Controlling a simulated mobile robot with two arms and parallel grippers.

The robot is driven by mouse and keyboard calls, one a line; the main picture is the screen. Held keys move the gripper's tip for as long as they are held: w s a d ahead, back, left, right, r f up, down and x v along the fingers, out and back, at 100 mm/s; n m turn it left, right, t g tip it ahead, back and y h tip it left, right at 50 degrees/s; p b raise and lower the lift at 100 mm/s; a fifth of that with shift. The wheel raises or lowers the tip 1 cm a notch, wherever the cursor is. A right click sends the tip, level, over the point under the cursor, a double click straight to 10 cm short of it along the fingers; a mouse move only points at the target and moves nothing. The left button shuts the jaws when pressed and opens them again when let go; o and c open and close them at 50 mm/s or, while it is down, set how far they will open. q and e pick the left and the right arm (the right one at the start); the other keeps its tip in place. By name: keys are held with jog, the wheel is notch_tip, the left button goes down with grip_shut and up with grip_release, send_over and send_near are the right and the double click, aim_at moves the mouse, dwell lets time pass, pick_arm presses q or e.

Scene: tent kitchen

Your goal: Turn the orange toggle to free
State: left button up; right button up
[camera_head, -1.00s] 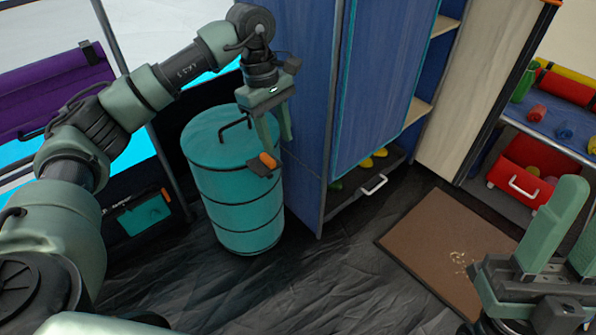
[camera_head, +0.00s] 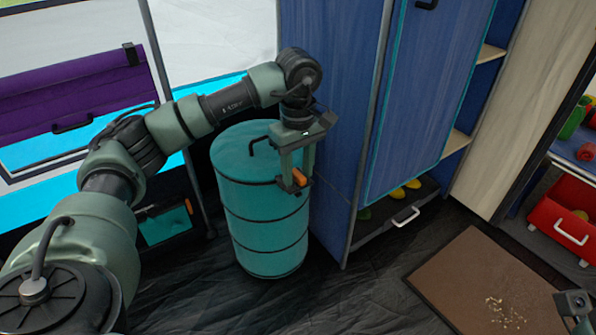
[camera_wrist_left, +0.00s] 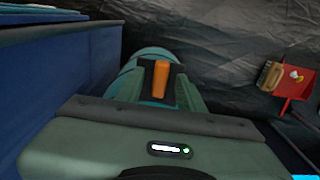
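The orange toggle (camera_head: 299,177) sits on a small black base at the right side of a teal barrel (camera_head: 262,225). My left gripper (camera_head: 297,180) points down at it, with one finger on each side of the toggle. The wrist view shows the orange toggle (camera_wrist_left: 160,78) upright between the two green fingers (camera_wrist_left: 160,92), with a gap between them. I cannot tell whether either finger touches it. Part of the toggle's base is hidden by the fingers. A small part of my right gripper (camera_head: 574,304) shows at the lower right corner; its fingers cannot be made out.
A blue cabinet (camera_head: 335,120) stands close to the right of my left gripper. Its low drawer (camera_head: 385,222) has a white handle. A brown mat (camera_head: 480,285) lies on the dark floor. A red bin (camera_head: 565,215) is at the far right.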

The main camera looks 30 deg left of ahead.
pick_arm(q)
grip_shut()
